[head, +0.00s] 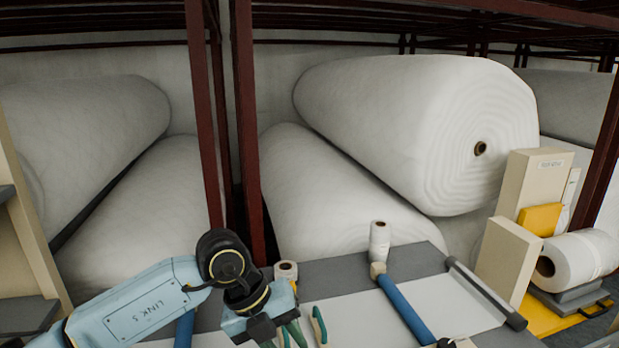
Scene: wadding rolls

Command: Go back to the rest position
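My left arm (150,300) comes in from the lower left, bent at a black wrist joint. My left gripper (262,328) points down over the bench near the bottom edge. Its fingertips are mostly hidden, so I cannot tell whether it is open or shut. Green-handled pliers (319,326) lie close to its right; I cannot tell if it touches the green handles beside it. My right gripper cannot be made out.
The grey bench (408,258) holds a small white roll (379,241), a blue-handled tool (403,307) and a dark bar (487,292). Large wadding rolls (400,120) lie behind dark red posts (247,130). Beige boxes (508,262) and a white roll (583,258) stand at right.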

